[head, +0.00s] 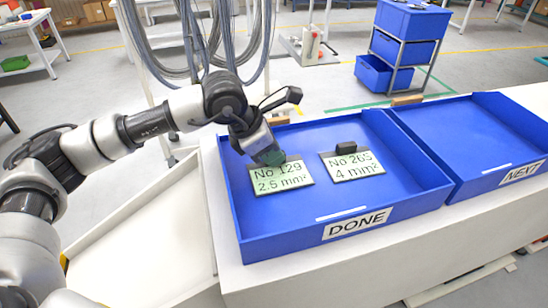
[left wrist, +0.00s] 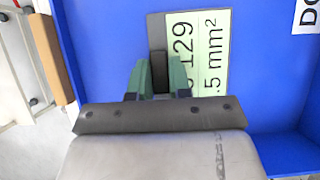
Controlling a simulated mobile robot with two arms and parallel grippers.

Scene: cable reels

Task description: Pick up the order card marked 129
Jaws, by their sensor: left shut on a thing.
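The order card marked 129 (head: 279,179), pale green with "2.5 mm²", is in the left part of the blue DONE tray (head: 331,242). It appears to lie flat on the tray floor. In the left wrist view the card (left wrist: 208,60) shows sideways on a grey plate, with a dark upright block (left wrist: 158,62) at its edge. My left gripper (head: 270,157) is over the card's far edge. Its green fingers (left wrist: 159,82) are shut on that block, one on each side. My right gripper is not in view.
A second card marked 265 (head: 354,166), "4 mm²", with a dark block (head: 346,148), lies to the right in the same tray. The blue NEXT tray (head: 470,140) looks empty. Cables (head: 215,40) hang behind my left arm. A blue-bin cart (head: 400,55) stands farther back.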

